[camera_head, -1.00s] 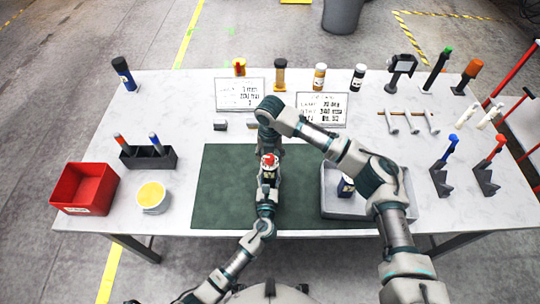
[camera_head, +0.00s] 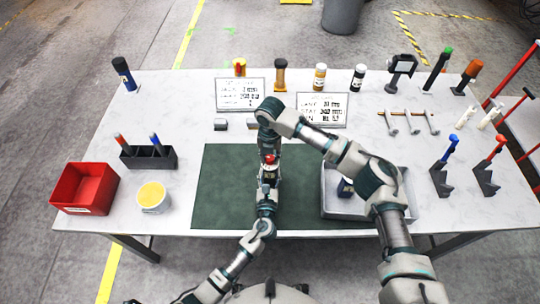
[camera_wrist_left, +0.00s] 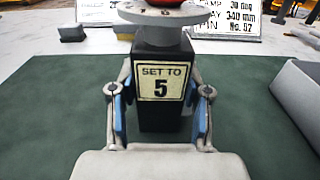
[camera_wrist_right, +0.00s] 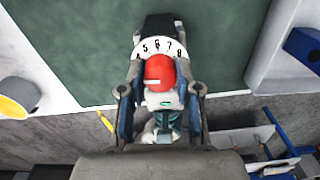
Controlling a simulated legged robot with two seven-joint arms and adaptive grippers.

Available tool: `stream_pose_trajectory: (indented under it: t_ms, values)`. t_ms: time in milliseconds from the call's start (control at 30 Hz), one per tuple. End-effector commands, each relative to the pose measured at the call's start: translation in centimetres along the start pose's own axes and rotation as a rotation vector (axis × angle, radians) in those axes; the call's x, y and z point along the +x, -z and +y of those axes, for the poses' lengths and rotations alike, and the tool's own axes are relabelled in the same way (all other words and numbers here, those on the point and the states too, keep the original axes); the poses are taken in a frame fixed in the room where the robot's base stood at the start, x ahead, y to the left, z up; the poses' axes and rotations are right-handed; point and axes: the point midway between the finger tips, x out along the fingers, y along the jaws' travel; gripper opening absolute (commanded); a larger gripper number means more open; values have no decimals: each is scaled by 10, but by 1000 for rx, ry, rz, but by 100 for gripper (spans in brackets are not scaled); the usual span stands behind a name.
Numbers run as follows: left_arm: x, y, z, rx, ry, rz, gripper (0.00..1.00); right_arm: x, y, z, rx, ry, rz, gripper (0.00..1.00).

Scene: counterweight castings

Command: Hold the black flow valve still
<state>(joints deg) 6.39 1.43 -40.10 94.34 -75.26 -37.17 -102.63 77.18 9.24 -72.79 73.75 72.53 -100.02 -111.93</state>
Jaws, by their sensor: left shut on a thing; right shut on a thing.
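The black flow valve (camera_wrist_left: 158,48) stands upright on the green mat, with a "SET TO 5" label on its front. My left gripper (camera_wrist_left: 159,115) is shut around its black body, one blue-padded finger on each side. On top are a pale numbered dial (camera_wrist_right: 172,46) and a red knob (camera_wrist_right: 159,71) with a white line; the knob also shows in the head view (camera_head: 270,159). My right gripper (camera_wrist_right: 159,95) is shut on the red knob from above. In the head view, my arms hide much of the valve.
The green mat (camera_head: 222,188) is clear around the valve. A grey tray (camera_head: 335,211) is on the right, partly behind my right arm. A red bin (camera_head: 84,187) and a white tub (camera_head: 152,198) stand on the left. Two sign cards (camera_head: 240,94) stand behind.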

Motion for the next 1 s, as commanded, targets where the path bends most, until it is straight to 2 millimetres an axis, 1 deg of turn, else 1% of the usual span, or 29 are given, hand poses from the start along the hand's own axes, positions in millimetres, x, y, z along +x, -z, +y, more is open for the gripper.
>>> stream_pose_trajectory:
  t_ms: [267, 800, 1000]
  values:
    - [1, -2, 1, -1, -3, -4, 0, 1, 0, -1, 203, 2, 2, 0]
    - [1, -2, 1, -1, -3, -4, 0, 1, 0, -1, 699, 4, 0, 0]
    - [1, -2, 1, -1, -3, -5, 0, 1, 0, -1, 837, 4, 0, 0]
